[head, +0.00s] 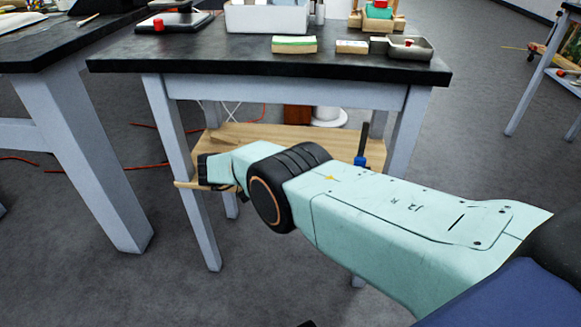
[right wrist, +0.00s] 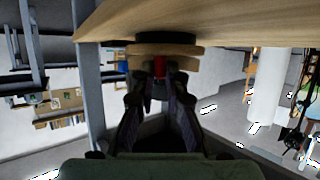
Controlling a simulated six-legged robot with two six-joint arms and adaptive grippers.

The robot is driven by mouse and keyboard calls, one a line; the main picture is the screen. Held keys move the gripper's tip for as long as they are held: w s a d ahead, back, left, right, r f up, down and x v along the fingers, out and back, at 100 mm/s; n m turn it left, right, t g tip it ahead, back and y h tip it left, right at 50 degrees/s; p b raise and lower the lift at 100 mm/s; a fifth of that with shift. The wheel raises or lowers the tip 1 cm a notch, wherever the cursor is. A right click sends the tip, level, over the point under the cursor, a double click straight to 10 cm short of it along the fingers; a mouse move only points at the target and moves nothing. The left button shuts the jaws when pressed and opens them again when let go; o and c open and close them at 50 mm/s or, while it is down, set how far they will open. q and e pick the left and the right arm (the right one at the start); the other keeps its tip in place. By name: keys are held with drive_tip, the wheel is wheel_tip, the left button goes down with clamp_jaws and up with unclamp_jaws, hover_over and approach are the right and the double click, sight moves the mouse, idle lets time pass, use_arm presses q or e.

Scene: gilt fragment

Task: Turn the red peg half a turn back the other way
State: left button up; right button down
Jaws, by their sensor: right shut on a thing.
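The red peg (right wrist: 159,67) shows in the right wrist view as a small red piece against a round wooden part (right wrist: 160,50). My right gripper (right wrist: 159,88) is shut on it, one dark finger on each side. The fingers hide much of the peg, so its turn angle cannot be read. In the head view my right arm reaches in from the right to the table's lower wooden shelf. The dark end of my arm is by the shelf's left end, and the peg is hidden there. My left gripper is in neither view.
The dark tabletop (head: 230,55) is above my arm, holding a white bin (head: 265,18), a metal tray (head: 410,52) and a sanding-block-like piece (head: 294,45). The wooden shelf (head: 290,140) has a blue-and-black tool (head: 361,150) on it. Grey table legs (head: 172,150) stand close to my arm.

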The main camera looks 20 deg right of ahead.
drive_tip(key=shift+w+d+r, duration=0.1)
drive_tip(key=shift+d+r, duration=0.05)
drive_tip(key=shift+d, duration=0.05)
drive_tip(key=c, duration=1.4)
unclamp_jaws()
drive_tip(key=shift+o, duration=0.2)
drive_tip(key=shift+a, duration=0.15)
drive_tip(key=shift+v, duration=3.75)
